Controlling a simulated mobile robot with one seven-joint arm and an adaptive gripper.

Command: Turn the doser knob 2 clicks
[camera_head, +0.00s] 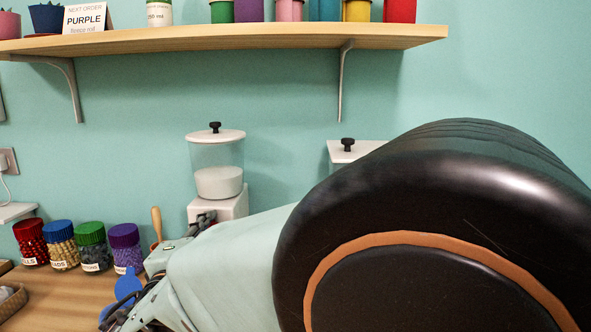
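The doser (218,170) stands against the back wall, a clear round hopper with white contents, a white lid and a black lid knob. It sits on a white base (231,208). A dark shape at the front of this base may be the doser knob, but my arm covers much of that area. My gripper (122,312) shows only in part at the lower left, as dark links in front of the table. Its fingertips cannot be made out, and I see no contact with the doser.
Lidded jars, red (31,243), blue (62,245), green (92,246) and purple (125,247), stand left of the doser. A blue round item (128,284) is near my gripper. A shelf (230,38) with pots runs above. A second white-lidded container (352,151) is partly hidden by my arm.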

